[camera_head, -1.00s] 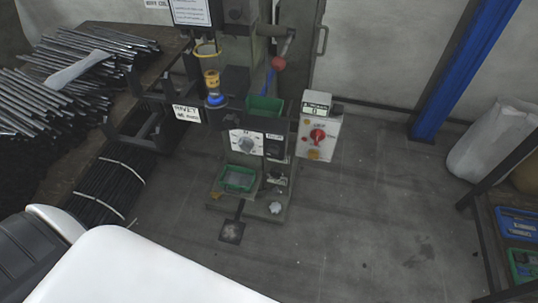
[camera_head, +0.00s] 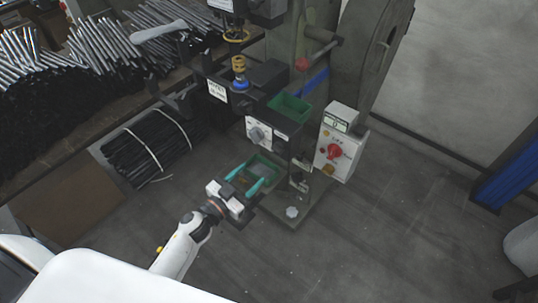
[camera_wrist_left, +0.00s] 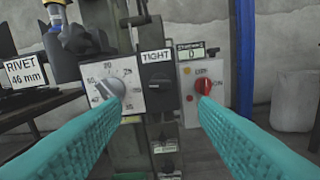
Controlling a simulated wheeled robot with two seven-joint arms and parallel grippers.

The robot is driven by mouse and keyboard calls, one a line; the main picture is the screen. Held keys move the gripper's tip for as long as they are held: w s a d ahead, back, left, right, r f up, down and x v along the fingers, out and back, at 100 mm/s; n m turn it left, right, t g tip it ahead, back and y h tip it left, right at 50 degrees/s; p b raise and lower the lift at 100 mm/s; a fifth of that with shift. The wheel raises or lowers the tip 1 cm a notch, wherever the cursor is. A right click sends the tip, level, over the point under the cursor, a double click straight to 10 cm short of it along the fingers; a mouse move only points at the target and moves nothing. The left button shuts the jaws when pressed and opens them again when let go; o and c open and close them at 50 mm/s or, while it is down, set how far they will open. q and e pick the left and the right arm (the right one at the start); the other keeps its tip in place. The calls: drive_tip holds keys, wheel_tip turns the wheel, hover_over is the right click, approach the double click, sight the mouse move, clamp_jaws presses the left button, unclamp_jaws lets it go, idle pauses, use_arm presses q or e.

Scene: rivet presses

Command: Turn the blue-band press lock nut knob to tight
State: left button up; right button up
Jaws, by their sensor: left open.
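The press (camera_head: 290,185) with a blue band (camera_head: 240,85) stands ahead; the band also shows in the left wrist view (camera_wrist_left: 57,24). On its front a black knob (camera_wrist_left: 158,83) sits on a dark plate under a "TIGHT" label (camera_wrist_left: 155,57); I cannot tell which way it points. A white panel with a grey numbered dial (camera_wrist_left: 112,87) is just left of it. My left gripper (camera_head: 246,180) is open and empty, its teal fingers in front of and below the panel. In the wrist view the knob shows between the fingertips (camera_wrist_left: 160,95), apart from them. My right gripper is not in view.
A control box with a red switch (camera_head: 334,151) hangs right of the knob. A green bin (camera_head: 290,106) sits above the panel, a green tray (camera_head: 262,172) below. A "RIVET 46 mm" sign (camera_wrist_left: 24,72) and rod bundles (camera_head: 148,148) are at left.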

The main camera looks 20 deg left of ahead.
use_arm(q)
approach(275, 152)
drive_tip(key=w, duration=0.3)
drive_tip(key=x, duration=0.3)
drive_tip(key=d+x, duration=0.1)
drive_tip(key=x, duration=0.2)
drive_tip(key=shift+w, duration=0.1)
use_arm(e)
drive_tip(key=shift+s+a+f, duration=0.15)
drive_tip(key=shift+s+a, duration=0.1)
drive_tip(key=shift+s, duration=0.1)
use_arm(q)
drive_tip(key=c, duration=1)
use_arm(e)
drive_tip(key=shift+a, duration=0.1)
